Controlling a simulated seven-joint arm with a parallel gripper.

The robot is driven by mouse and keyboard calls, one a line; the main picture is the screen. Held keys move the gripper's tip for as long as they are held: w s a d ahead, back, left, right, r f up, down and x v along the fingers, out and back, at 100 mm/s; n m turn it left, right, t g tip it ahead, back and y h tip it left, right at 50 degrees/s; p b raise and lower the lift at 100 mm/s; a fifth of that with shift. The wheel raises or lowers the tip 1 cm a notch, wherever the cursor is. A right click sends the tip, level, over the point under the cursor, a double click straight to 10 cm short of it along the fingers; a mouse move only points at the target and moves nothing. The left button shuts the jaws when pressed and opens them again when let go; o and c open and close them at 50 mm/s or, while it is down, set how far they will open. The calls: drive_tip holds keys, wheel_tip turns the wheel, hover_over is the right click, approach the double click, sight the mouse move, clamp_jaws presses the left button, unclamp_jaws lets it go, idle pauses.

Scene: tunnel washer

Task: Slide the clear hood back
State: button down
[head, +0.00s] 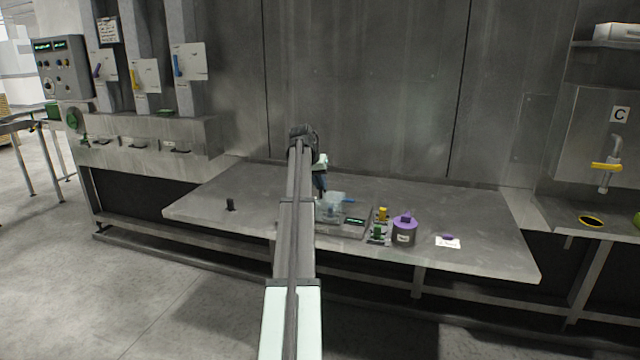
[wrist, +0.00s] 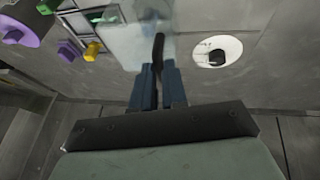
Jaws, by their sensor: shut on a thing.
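The clear hood (head: 333,207) stands on the right part of the table beside a small dark display. It also shows in the wrist view (wrist: 118,45) as a see-through box just ahead of my fingers. My gripper (wrist: 158,68) has its blue fingers shut on a thin dark upright bar, the hood's handle (wrist: 159,42), at the hood's edge. In the head view my gripper (head: 321,186) is at the hood's upper left, partly hidden by my arm. Whether the handle is tilted in the grip is hard to tell.
Right of the hood are a display (head: 355,221), yellow and green pieces (head: 380,228), a purple-lidded pot (head: 404,232) and a purple piece on a white card (head: 448,240). A white disc with a black knob (wrist: 217,54) lies beside the fingers. The table's left side is mostly clear.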

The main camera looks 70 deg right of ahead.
drive_tip(key=w, duration=1.4)
drive_tip(key=c, duration=1.4)
unclamp_jaws()
drive_tip(key=shift+w, duration=0.15)
drive_tip(key=shift+o, duration=1.2)
drive_tip(key=v, duration=1.3)
drive_tip(key=shift+r, duration=0.45)
drive_tip(key=shift+a, duration=0.15)
